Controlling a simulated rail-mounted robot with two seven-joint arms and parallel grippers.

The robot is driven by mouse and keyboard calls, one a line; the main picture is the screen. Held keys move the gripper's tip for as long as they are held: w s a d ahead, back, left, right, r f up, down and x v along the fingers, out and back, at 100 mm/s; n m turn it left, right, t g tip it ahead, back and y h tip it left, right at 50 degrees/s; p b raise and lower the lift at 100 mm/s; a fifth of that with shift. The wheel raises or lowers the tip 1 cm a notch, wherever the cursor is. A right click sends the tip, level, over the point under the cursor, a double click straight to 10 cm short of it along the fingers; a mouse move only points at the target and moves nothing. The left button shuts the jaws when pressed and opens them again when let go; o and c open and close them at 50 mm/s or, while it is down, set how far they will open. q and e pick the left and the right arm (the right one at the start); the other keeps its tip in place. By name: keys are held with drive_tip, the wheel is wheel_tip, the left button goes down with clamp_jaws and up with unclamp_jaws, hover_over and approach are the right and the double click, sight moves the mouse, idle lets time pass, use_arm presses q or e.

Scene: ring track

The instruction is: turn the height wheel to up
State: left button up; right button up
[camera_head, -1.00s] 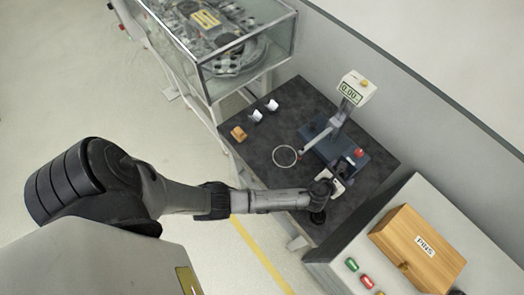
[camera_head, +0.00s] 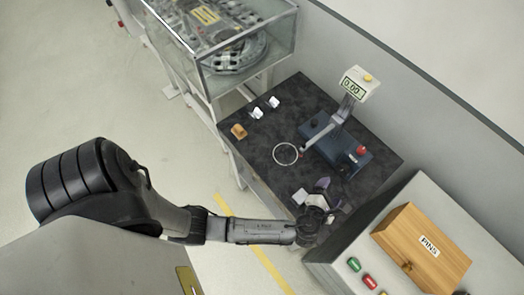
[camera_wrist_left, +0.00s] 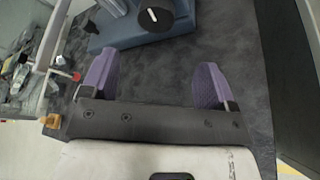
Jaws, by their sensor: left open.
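The height wheel (camera_wrist_left: 155,16) is a round black knob with a white line across it, on the blue base (camera_wrist_left: 122,33) of the gauge in the left wrist view. In the head view the gauge's blue base (camera_head: 335,147) stands on the dark table, and I cannot make out the wheel. My left gripper (camera_head: 328,195) is in front of the base, near the table's front edge. Its two purple fingers are wide apart and empty in the left wrist view (camera_wrist_left: 153,75), with the wheel ahead of them, apart from both. My right gripper is not in view.
The gauge has a display reading 0.00 (camera_head: 353,85) and a red knob (camera_head: 361,151). A white ring (camera_head: 286,154) lies left of the base. Two white pieces and an orange block (camera_head: 238,131) sit farther left. A wooden PINS box (camera_head: 420,245) stands on the right console.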

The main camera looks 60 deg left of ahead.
sight(295, 198)
use_arm(q)
drive_tip(key=s+a+f+n+g, duration=0.1)
drive_tip(key=s+n, duration=0.2)
drive_tip(key=n, duration=0.1)
drive_tip(key=s+a+f+n+g+b, duration=0.1)
drive_tip(key=s+a+n+g, duration=0.1)
drive_tip(key=n, duration=0.3)
drive_tip(key=s+a+f+n+g+b, duration=0.1)
drive_tip(key=s+a+n, duration=0.1)
drive_tip(key=s+n, duration=0.2)
drive_tip(key=shift+s+a+n, duration=0.1)
drive_tip(key=shift+n, duration=0.3)
drive_tip(key=s+a+f+n+g+h+b, duration=0.1)
drive_tip(key=s+a+n+g+h+b, duration=0.1)
drive_tip(key=s+n, duration=0.3)
drive_tip(key=s+a+f+n+g+h+b, duration=0.1)
drive_tip(key=s+n+g+b, duration=0.1)
drive_tip(key=s+n, duration=0.4)
drive_tip(key=n+b, duration=0.1)
drive_tip(key=n, duration=0.4)
drive_tip(key=shift+a+f+h, duration=0.25)
drive_tip(key=shift+a+h, duration=0.1)
drive_tip(key=shift+h, duration=0.05)
drive_tip(key=shift+w, duration=0.1)
